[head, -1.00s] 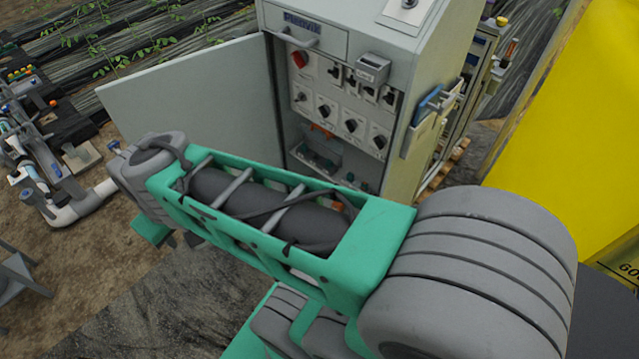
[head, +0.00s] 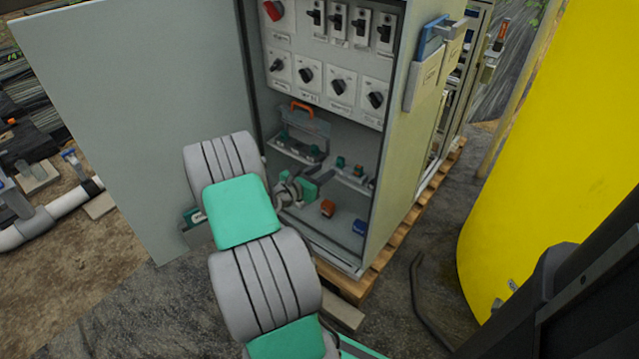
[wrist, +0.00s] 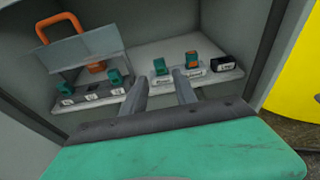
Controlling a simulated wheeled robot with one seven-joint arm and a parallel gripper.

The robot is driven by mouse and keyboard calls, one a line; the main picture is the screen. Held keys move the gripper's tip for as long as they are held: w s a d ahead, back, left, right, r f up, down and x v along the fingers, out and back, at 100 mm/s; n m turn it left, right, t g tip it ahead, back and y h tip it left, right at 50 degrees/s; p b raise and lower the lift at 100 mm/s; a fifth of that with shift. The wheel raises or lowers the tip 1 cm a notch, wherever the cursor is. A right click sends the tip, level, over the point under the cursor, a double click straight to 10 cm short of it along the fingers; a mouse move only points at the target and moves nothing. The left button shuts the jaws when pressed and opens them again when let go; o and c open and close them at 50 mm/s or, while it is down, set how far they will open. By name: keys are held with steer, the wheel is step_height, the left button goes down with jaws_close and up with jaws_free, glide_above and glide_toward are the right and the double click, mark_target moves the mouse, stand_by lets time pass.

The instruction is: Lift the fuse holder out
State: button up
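Small teal blocks sit on a labelled shelf inside the open cabinet; I cannot tell for certain which is the fuse holder. In the wrist view, a plain teal block (wrist: 160,67) and a teal block with an orange top (wrist: 192,59) stand on white labelled bases, with a black block (wrist: 222,64) to their right. My gripper (wrist: 161,76) is open, its fingers apart and pointing toward the plain teal block, with nothing visibly held. Whether the fingertips touch anything is unclear. The gripper also shows small inside the cabinet in the head view (head: 322,178).
A clear hinged cover with an orange handle (wrist: 62,27) stands over the left rail (wrist: 92,93). An orange block (head: 327,208) and a blue block (head: 358,227) lie on the cabinet floor. The open door (head: 140,110) is left; a yellow tank (head: 550,160) is right.

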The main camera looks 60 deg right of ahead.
mark_target(339, 161)
steer(key=b+x, duration=0.2)
steer(key=x, duration=0.6)
steer(key=shift+d, duration=0.15)
jaws_close()
steer(key=shift+r, duration=0.1)
stand_by(0.4)
step_height(339, 161, up, 3)
steer(key=p, duration=0.2)
steer(key=shift+f+p, duration=0.25)
steer(key=shift+p, duration=0.05)
steer(key=shift+f, duration=0.1)
